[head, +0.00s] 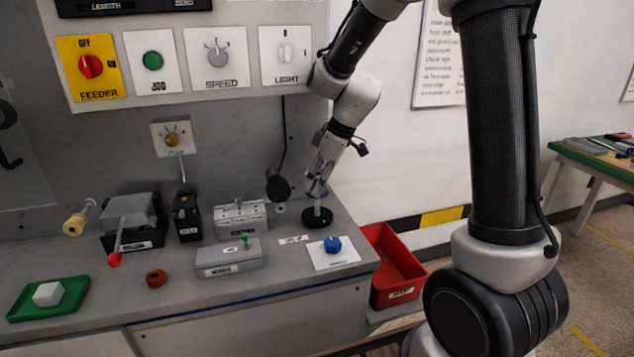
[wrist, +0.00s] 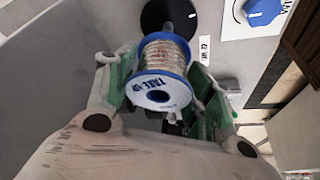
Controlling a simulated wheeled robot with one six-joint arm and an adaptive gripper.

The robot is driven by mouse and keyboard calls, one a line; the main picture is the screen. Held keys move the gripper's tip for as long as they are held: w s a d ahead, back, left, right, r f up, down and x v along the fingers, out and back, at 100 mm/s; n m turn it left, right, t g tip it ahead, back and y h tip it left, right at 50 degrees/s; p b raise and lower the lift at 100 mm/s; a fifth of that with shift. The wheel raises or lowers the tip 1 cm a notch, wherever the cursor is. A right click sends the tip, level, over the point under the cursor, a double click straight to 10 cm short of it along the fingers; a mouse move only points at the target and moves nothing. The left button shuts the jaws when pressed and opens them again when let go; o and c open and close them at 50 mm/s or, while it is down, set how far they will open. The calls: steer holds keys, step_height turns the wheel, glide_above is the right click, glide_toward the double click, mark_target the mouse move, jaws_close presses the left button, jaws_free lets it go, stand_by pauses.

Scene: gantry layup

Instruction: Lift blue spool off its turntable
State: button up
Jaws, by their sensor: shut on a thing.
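The blue spool (wrist: 160,88) has blue flanges, a wound pale middle and a white labelled end face. My gripper (wrist: 163,74) is shut on it, with green-padded fingers on either side. In the head view my gripper (head: 318,186) is above the black turntable (head: 317,220) at the bench's right end, and hides most of the spool. A grey post (head: 317,206) stands up from the turntable below the gripper. The turntable (wrist: 152,16) also shows behind the spool in the wrist view. I cannot tell whether the post's tip is still inside the spool.
A blue knob (head: 332,244) on a white plate is in front of the turntable. A grey nozzle block (head: 229,260) and a labelled grey box (head: 241,219) stand to the left. A black round part (head: 278,188) hangs close left. A red bin (head: 392,268) is beyond the bench's right edge.

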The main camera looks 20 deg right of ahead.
steer(key=shift+r, duration=1)
steer(key=shift+r, duration=1.7)
